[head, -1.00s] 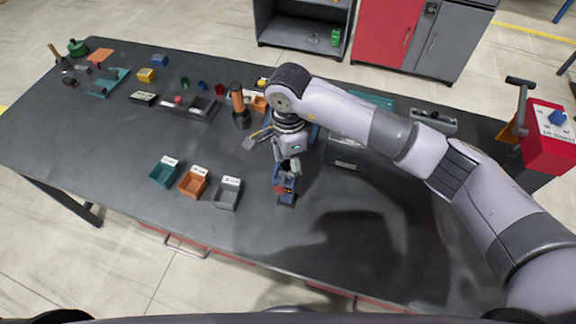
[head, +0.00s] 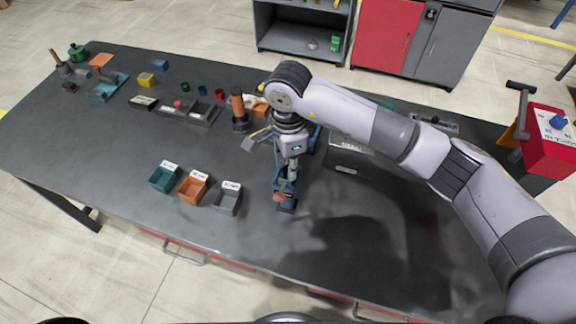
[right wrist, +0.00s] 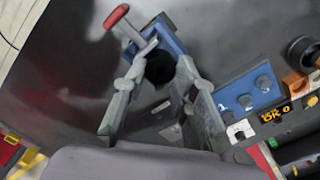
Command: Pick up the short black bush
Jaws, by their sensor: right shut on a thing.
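My right gripper (head: 287,181) reaches down at the middle of the table, over a small blue fixture (head: 283,201) with a red part. In the right wrist view its two fingers (right wrist: 159,70) close around a dark round piece, which looks like the short black bush (right wrist: 159,68). The bush is right beside the blue fixture body (right wrist: 168,36), whose red-handled lever (right wrist: 116,17) sticks out to the left. I cannot tell whether the bush touches the fixture. In the head view the fingers and fixture hide the bush. My left gripper is not in view.
Teal (head: 163,179), orange (head: 193,188) and grey (head: 228,199) labelled bins stand left of the gripper. A dark tray (head: 190,112) and an orange-topped black cylinder (head: 239,112) are behind. The front right tabletop is clear.

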